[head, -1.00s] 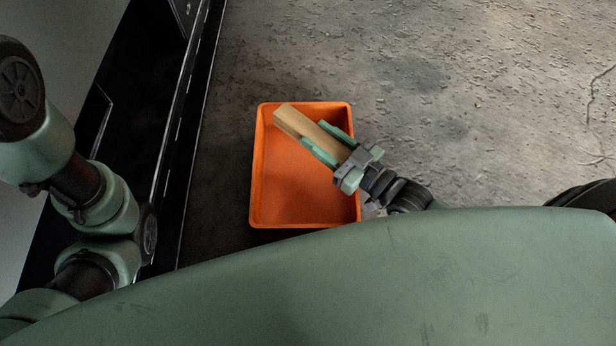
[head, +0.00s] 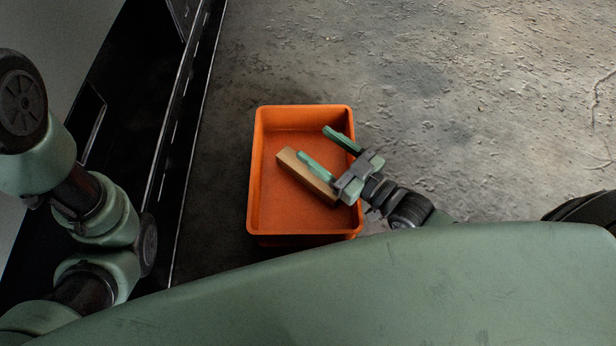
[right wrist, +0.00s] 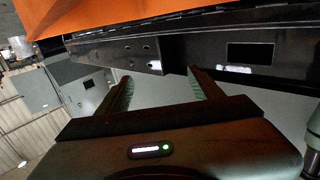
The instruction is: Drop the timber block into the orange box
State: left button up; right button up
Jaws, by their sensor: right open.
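The orange box (head: 254,180) stands on the floor, open at the top. The timber block (head: 294,169) is inside its walls, lying slantwise, partly hidden under a finger of my right gripper. I cannot tell whether it lies fully on the box bottom. My right gripper (head: 314,142) is open over the box, its fingers spread and apart from the block. In the right wrist view the open fingers (right wrist: 162,82) have nothing between them, and an orange wall of the box (right wrist: 110,14) shows at the top. My left gripper is out of view.
A long black metal structure (head: 165,140) runs along the left of the box, with a narrow strip of floor between. Bare rough concrete floor (head: 450,110) lies open to the right and beyond. The right wrist view also shows a grey cabinet (right wrist: 40,92).

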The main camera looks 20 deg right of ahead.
jog(key=p+v, duration=0.4)
jog(key=v, duration=0.3)
jog(key=shift+s+d, duration=0.2)
jog(key=shift+s, duration=0.1)
